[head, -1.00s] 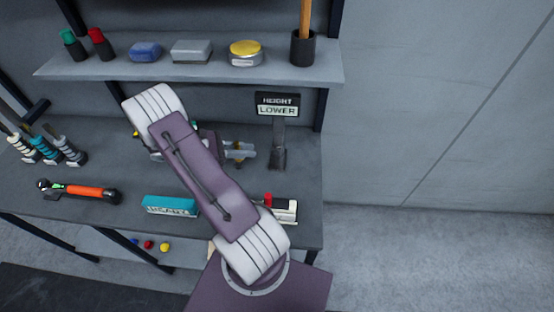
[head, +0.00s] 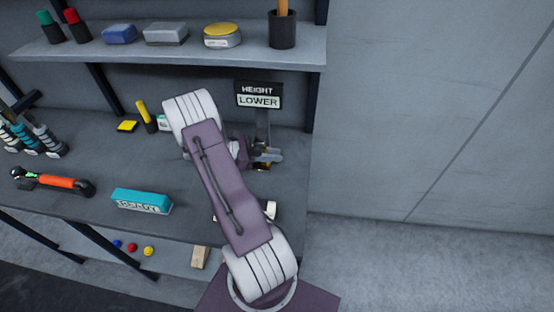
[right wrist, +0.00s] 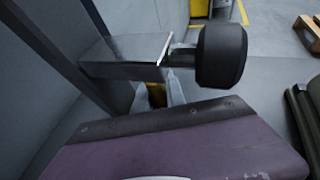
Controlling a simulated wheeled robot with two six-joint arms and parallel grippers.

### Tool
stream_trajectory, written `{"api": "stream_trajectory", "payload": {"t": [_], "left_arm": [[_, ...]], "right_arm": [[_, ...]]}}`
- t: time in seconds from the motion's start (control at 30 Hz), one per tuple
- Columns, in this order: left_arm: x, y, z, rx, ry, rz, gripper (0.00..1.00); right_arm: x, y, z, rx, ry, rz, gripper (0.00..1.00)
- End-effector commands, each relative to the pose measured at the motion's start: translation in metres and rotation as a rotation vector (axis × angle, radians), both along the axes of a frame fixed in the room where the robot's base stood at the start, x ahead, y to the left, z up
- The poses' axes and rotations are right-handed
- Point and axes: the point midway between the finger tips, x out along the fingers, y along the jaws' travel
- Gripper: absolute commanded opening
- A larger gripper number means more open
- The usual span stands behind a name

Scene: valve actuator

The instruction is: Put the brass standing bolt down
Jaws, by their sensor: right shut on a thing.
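My right gripper (head: 268,159) is at the right part of the workbench, just in front of the post of the HEIGHT LOWER sign. Its grey fingers are shut on a small brass-coloured piece, the brass bolt (head: 262,167), which shows only in part. In the right wrist view the brass bolt (right wrist: 157,95) shows as a yellow patch between the fingertips (right wrist: 160,92); the purple gripper body hides the rest. I cannot tell whether the bolt touches the bench. My left gripper is not in view.
The sign (head: 259,95) stands close behind the gripper. A shelf (head: 180,58) with several items hangs above. A dark rounded cylinder (right wrist: 221,56) is near the gripper.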

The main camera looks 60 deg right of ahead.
Motion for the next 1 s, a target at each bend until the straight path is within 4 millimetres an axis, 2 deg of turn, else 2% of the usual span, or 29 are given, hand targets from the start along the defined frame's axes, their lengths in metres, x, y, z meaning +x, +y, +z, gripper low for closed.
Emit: {"api": "stream_trajectory", "payload": {"t": [0.27,0.3,0.67,0.77,1.0], "left_arm": [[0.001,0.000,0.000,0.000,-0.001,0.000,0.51],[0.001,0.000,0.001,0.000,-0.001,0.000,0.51],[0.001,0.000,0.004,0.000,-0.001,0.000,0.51],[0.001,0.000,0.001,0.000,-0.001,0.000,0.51],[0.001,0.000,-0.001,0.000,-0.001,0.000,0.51]], "right_arm": [[0.001,0.001,-0.002,0.000,0.000,0.001,0.00],[0.001,0.001,-0.001,0.000,-0.001,0.001,0.25],[0.002,0.001,0.005,-0.001,-0.002,0.001,0.25],[0.015,0.011,0.009,-0.003,-0.004,0.006,0.25],[0.061,0.047,0.033,-0.002,-0.004,0.006,0.25]]}}
